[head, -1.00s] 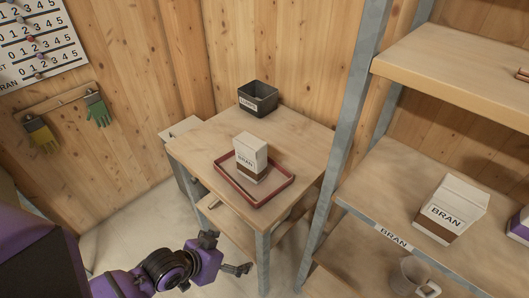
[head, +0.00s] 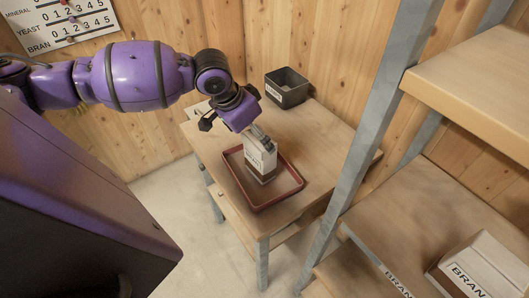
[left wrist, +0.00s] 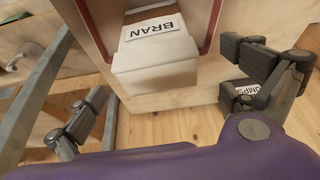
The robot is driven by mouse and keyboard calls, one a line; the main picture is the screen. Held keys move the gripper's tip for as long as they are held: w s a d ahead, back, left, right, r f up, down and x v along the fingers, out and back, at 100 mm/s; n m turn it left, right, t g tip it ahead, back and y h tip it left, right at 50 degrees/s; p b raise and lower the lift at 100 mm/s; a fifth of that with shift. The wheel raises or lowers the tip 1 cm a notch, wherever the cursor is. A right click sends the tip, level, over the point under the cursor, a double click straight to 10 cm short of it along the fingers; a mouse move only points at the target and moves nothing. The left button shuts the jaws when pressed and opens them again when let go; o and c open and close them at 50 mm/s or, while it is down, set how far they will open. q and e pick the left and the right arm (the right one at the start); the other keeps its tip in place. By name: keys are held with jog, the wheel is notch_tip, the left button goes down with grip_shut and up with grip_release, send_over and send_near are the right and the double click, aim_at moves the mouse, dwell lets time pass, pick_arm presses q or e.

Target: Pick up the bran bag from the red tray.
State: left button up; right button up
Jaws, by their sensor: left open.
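The bran bag (head: 261,160), white with a brown lower part, stands upright in the red tray (head: 278,203) on the small wooden table. In the left wrist view the bag (left wrist: 153,55) shows its BRAN label between the spread fingers, with part of the red tray rim (left wrist: 94,30) beside it. My left gripper (head: 234,129) is open, close above and beside the bag's top, partly covering it in the head view. In the left wrist view the gripper (left wrist: 165,88) has its fingers apart on both sides of the bag. I cannot tell whether they touch it. My right gripper is not in view.
A dark bin (head: 287,88) with a label stands at the table's back corner. A metal shelf post (head: 377,125) rises at the right. Another BRAN bag (head: 478,270) sits on the shelf there. The table's right side is bare.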

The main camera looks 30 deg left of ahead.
pick_arm(q)
jog(key=shift+s+d+f, duration=0.15)
jog(key=shift+f, duration=0.5)
jog(key=x, duration=0.4)
jog(key=shift+f, duration=0.35)
jog(key=c, duration=0.7)
jog(key=shift+r, duration=0.1)
jog(key=c, duration=0.7)
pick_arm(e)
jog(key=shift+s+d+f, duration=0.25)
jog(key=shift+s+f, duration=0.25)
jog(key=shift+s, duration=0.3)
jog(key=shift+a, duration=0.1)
pick_arm(q)
jog(key=shift+r, duration=0.1)
